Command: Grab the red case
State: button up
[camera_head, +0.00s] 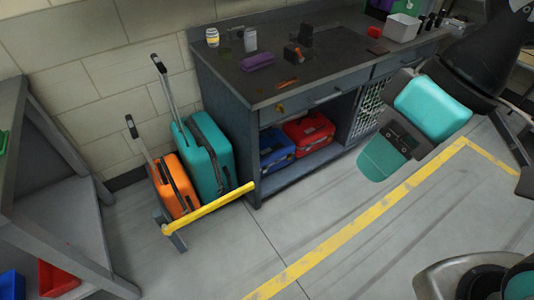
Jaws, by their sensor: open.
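The red case (308,132) sits on the lower shelf of the dark workbench, right of a blue case (276,150). It lies under the bench top, with a dark handle or latches on it. My gripper (384,158) hangs at the end of my arm, to the right of the red case in the picture and apart from it. It is open, and no object shows in it. Its fingertips are hard to make out from this angle.
An orange suitcase (174,187) and a teal suitcase (208,150) stand left of the workbench (229,91), behind a yellow bar (208,208). Small items lie on the bench top. A grey shelf (52,205) stands at left. The floor (330,205) before the bench is clear.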

aim_at(299, 152)
jog(key=z, duration=0.55)
jog(key=k, duration=1.3)
jog(key=z, duration=1)
jog(key=i, duration=1.55)
jog(key=z, duration=0.3)
jog(key=i, duration=1.85)
jog(key=u, duration=0.65)
jog(key=i, duration=0.9)
jog(key=u, duration=1.55)
jog(key=i, duration=0.85)
jog(key=u, duration=0.75)
